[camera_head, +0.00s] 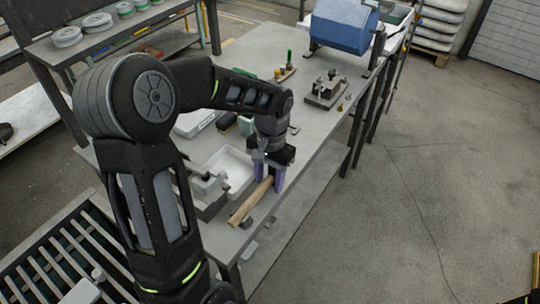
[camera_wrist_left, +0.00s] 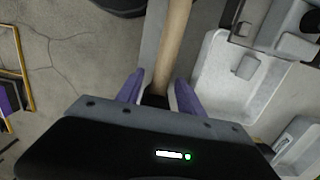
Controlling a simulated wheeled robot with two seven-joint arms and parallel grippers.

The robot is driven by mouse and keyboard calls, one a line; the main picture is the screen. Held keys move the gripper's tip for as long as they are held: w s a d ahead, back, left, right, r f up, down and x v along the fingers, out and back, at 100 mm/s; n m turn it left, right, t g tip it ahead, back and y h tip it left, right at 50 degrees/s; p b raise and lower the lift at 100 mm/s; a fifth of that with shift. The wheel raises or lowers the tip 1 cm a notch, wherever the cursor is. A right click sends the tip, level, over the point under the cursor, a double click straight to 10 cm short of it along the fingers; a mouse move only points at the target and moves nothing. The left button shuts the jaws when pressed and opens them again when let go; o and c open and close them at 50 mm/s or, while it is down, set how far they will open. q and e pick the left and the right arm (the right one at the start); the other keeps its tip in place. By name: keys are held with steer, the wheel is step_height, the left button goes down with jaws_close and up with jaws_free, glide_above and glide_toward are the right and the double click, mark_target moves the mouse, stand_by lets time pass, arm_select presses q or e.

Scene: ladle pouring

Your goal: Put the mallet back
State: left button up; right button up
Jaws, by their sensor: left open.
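The mallet (camera_head: 250,203) shows as a pale wooden handle near the front edge of the workbench, slanting down to the left from my left gripper (camera_head: 267,183). In the left wrist view, the mallet handle (camera_wrist_left: 173,45) runs up from between the purple fingers of my left gripper (camera_wrist_left: 158,92). The fingers are open, one on each side of the handle. The mallet's head end is mostly hidden by the gripper, and I cannot tell whether the fingers touch the mallet. My right gripper is not in view.
A white tray (camera_head: 236,163) lies left of the gripper, beside a grey metal vise-like device (camera_head: 205,190). A metal fixture (camera_head: 325,90) and a blue bin (camera_head: 342,24) stand farther back. The bench (camera_head: 312,143) is clear right of the gripper; its right edge is close.

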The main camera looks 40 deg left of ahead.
arm_select(q)
steer(key=shift+w+r+b, duration=0.1)
steer(key=shift+r+b, duration=0.25)
steer(key=shift+r, duration=0.4)
step_height(320, 180, up, 11)
steer(key=shift+w+f, duration=0.15)
steer(key=shift+w, duration=0.2)
steer(key=shift+w, duration=0.1)
steer(key=w+d+f+t+h, duration=0.2)
steer(key=w+d+f, duration=0.2)
steer(key=d+f, duration=0.45)
steer(key=w+d+f+t+h, duration=0.1)
steer(key=w+d+f+t, duration=0.35)
steer(key=f, duration=0.75)
steer(key=s+d+f+g, duration=0.1)
steer(key=s+d+f, duration=0.3)
steer(key=s, duration=0.4)
steer(key=s+d+f+n+g, duration=0.1)
steer(key=s+d+f+g, duration=0.1)
steer(key=s+f, duration=0.5)
steer(key=s+d+f+g+h, duration=0.1)
steer(key=s+d+f+g, duration=0.1)
steer(key=s+d+f, duration=0.3)
steer(key=s+f, duration=0.1)
steer(key=s, duration=0.3)
steer(key=shift+s+d+f+n, duration=0.15)
steer(key=shift+d+f+n, duration=0.1)
steer(key=shift+d+n, duration=0.1)
